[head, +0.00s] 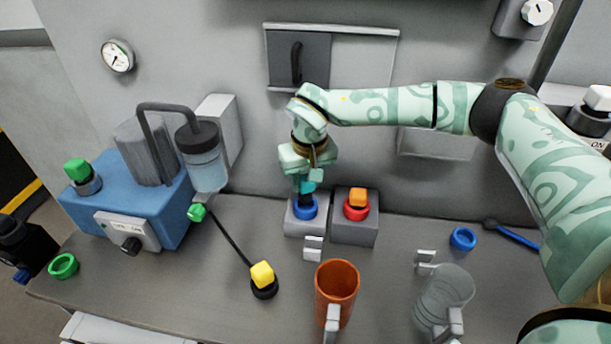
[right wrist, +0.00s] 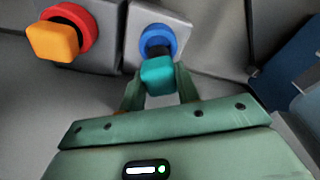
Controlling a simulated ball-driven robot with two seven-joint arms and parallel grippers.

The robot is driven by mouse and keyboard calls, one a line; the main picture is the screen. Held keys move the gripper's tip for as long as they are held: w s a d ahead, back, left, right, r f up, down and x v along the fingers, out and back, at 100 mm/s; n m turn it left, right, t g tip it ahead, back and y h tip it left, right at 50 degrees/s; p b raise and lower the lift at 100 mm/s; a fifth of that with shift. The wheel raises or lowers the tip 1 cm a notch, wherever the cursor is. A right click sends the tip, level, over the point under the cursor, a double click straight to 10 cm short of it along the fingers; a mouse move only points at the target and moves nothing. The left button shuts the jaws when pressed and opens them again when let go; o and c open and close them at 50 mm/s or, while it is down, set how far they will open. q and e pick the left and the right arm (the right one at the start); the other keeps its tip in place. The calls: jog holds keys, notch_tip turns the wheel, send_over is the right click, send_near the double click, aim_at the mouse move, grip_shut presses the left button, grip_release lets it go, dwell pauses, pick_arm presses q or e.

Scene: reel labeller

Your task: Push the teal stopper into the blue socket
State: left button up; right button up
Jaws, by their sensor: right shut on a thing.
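The teal stopper (head: 308,187) is held upright between the fingers of my right gripper (head: 308,176), which is shut on it. In the right wrist view the teal block (right wrist: 158,76) sits between the two fingertips (right wrist: 160,92). Its dark lower part reaches the ring of the blue socket (head: 304,208). The blue ring also shows in the right wrist view (right wrist: 158,40), behind the stopper. How deep the dark part sits in the ring is hard to tell, as the teal block hides some of it. My left gripper is out of view.
An orange stopper (head: 357,196) stands in a red socket (head: 356,210), close on the right. An orange mug (head: 336,284) and a clear mug (head: 442,296) stand in front. A blue machine (head: 172,222) stands further left.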

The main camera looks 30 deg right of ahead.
aim_at(306, 194)
jog(key=shift+f+b, duration=0.45)
jog(key=shift+f, duration=1.45)
jog(key=shift+f+p, duration=0.25)
jog(key=shift+p, duration=0.5)
dwell(0.4)
jog(key=shift+s+f, duration=0.1)
jog(key=shift+f, duration=0.1)
dwell(0.8)
jog(key=o, duration=1.1)
jog(key=shift+o, duration=0.2)
notch_tip(306, 194, up, 16)
jog(key=s+p, duration=0.2)
jog(key=p, duration=0.1)
jog(key=shift+s+a+p, duration=0.15)
jog(key=shift+a+p, duration=0.05)
jog(key=shift+p, duration=0.1)
